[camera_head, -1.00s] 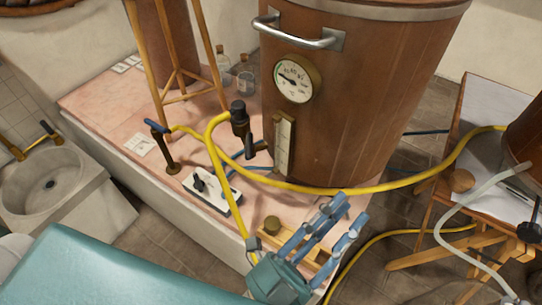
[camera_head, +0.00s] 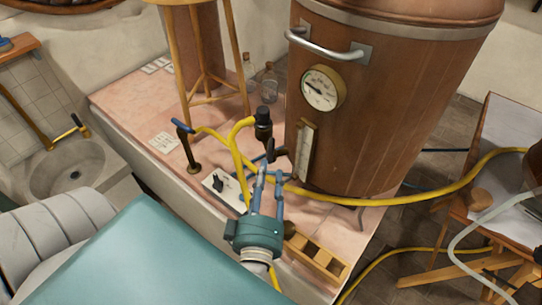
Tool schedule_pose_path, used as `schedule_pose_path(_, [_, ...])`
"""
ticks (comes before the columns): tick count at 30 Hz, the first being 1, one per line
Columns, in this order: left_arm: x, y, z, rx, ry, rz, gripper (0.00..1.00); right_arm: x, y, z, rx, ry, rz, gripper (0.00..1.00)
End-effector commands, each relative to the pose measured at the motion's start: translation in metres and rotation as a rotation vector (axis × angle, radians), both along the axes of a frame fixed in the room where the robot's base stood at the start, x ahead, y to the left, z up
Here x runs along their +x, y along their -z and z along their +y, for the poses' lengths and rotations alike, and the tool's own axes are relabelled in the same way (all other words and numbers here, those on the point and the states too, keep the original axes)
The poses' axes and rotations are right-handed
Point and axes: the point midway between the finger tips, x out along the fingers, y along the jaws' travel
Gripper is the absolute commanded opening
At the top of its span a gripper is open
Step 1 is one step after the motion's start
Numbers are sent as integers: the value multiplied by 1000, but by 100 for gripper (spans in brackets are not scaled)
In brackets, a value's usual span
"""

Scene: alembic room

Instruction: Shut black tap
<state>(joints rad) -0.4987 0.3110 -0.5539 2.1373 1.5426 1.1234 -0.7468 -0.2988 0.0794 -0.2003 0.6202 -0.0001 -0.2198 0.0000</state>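The black tap (camera_head: 276,151) sits low on the side of the large copper-brown vat (camera_head: 400,110), beside its gauge glass. A black fitting (camera_head: 263,124) with a yellow hose stands just to its left. My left gripper (camera_head: 268,177), with a teal body and blue-grey fingers, points up the picture just below the tap. Its two fingers are apart with a gap between them, and nothing shows held. The fingertips appear close to the tap in the picture; I cannot tell whether they touch it. My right gripper is not in view.
A yellow hose (camera_head: 400,198) crosses in front of the vat. A wooden rack (camera_head: 318,256) lies right of my gripper.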

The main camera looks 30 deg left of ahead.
Motion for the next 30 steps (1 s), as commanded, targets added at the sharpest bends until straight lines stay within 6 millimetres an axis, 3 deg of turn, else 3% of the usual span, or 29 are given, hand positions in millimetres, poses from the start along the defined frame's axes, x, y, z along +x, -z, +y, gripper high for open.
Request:
schedule_pose_path(3, [22,-3,11,5,0,-2,32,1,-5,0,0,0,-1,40])
schedule_pose_path(9, [45,-2,24,5,1,-1,32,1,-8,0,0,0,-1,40])
schedule_pose_path(21, [53,0,28,3,1,1,32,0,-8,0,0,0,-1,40])
schedule_pose_path(22, [53,0,28,3,1,1,30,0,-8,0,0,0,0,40])
schedule_pose_path(27, [53,0,28,3,1,1,0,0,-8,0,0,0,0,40])
schedule_pose_path(30, [53,0,28,3,1,1,0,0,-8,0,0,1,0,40])
